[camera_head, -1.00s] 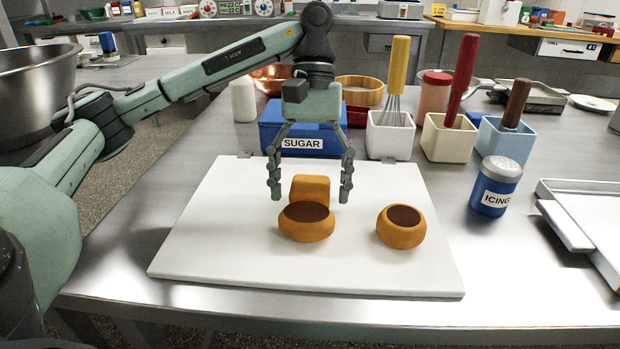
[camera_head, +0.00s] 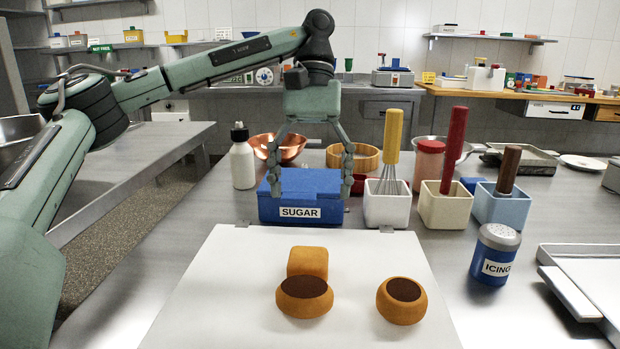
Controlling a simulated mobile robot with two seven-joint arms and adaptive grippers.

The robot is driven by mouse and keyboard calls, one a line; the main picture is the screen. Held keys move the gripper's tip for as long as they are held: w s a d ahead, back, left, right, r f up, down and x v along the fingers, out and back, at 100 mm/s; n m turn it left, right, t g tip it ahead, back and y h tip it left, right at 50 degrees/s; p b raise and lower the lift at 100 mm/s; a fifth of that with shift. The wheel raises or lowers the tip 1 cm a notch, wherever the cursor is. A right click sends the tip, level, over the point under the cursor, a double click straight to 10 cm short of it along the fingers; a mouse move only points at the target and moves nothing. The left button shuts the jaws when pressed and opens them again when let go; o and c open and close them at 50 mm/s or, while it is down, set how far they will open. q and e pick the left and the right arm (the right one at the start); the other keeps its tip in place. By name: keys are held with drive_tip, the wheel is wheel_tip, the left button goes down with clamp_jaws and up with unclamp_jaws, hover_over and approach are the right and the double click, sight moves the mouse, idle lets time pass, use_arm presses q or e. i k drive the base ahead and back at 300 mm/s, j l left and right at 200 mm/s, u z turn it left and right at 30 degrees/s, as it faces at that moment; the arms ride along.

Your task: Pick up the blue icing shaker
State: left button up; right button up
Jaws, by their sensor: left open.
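The blue icing shaker (camera_head: 492,256) stands upright on the metal table, right of the white board. It has a grey perforated lid and a white label reading ICING. My left gripper (camera_head: 311,192) is open and empty, its fingers pointing down in front of the blue SUGAR box (camera_head: 300,213). It is well to the left of the shaker and apart from it. My right gripper is not in view.
Behind and left of the shaker stand a light blue holder (camera_head: 502,207), a cream holder (camera_head: 445,207) and a white holder (camera_head: 387,206) with upright tools. A white tray (camera_head: 590,270) lies right. Orange pastries (camera_head: 402,301) sit on the white board (camera_head: 220,290).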

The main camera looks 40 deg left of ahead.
sight(497, 245)
drive_tip(key=k, duration=1.5)
